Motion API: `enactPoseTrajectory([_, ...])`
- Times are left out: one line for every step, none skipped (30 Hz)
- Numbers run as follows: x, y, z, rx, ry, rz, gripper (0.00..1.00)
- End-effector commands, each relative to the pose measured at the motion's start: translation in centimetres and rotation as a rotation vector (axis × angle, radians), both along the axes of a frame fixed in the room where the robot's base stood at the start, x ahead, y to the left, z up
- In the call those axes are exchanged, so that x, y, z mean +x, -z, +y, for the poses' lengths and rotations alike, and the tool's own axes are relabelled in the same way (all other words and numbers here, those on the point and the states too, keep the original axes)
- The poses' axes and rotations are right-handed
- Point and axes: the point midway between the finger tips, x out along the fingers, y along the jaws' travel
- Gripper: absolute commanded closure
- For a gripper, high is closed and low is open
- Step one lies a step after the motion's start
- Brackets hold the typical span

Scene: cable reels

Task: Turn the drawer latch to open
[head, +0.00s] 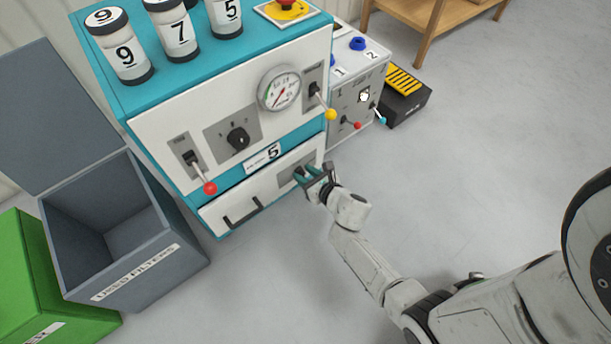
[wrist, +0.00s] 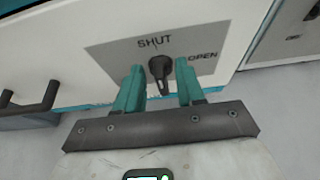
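The drawer latch (wrist: 160,70) is a dark knob on a grey plate (wrist: 113,56) marked SHUT above and OPEN to the right. Its pointer end is up, toward SHUT. The white drawer front (head: 228,211) shows in the head view, low on the teal cabinet, and looks closed. My gripper (wrist: 161,80) is open, with one teal finger on each side of the latch and a gap on both sides. In the head view my gripper (head: 313,178) is at the right part of the drawer front and mostly hides the latch.
A black drawer handle (head: 243,211) sticks out left of the latch, also in the wrist view (wrist: 32,103). Levers with red (head: 210,188) and yellow (head: 330,114) knobs jut out above. An open grey bin (head: 150,280) stands left.

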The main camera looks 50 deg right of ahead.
Motion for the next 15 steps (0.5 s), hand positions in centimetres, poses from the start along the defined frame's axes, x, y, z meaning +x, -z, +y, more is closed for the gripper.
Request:
enactPoseTrajectory([0.07, 0.07, -0.03, 0.0, 0.0, 0.0, 0.62])
enactPoseTrajectory([0.08, 0.06, -0.05, 0.0, 0.001, 0.0, 0.62])
enactPoseTrajectory([0.1, 0.05, -0.05, 0.0, 0.001, 0.001, 0.62])
enactPoseTrajectory([0.1, 0.03, -0.04, 0.0, 0.001, 0.001, 0.62])
enactPoseTrajectory([0.09, 0.03, -0.04, 0.0, 0.001, 0.0, 0.62])
enactPoseTrajectory([0.09, 0.02, -0.05, 0.0, 0.001, 0.0, 0.62])
enactPoseTrajectory([0.09, 0.02, -0.04, 0.0, 0.001, 0.0, 0.62])
enactPoseTrajectory([0.08, 0.02, -0.03, 0.0, 0.0, 0.0, 0.62])
enactPoseTrajectory([0.08, 0.02, -0.03, 0.0, 0.0, 0.0, 0.66])
enactPoseTrajectory([0.08, 0.02, -0.03, 0.0, 0.0, 0.0, 0.68])
enactPoseTrajectory([0.08, 0.02, -0.03, 0.0, 0.0, 0.0, 0.71])
enactPoseTrajectory([0.08, 0.02, -0.03, 0.0, 0.0, 0.0, 0.75])
enactPoseTrajectory([0.08, 0.01, -0.03, 0.0, 0.0, 0.0, 0.78])
enactPoseTrajectory([0.08, 0.01, -0.03, 0.0, 0.0, 0.0, 0.81])
enactPoseTrajectory([0.08, 0.01, -0.03, 0.0, 0.0, 0.0, 0.85])
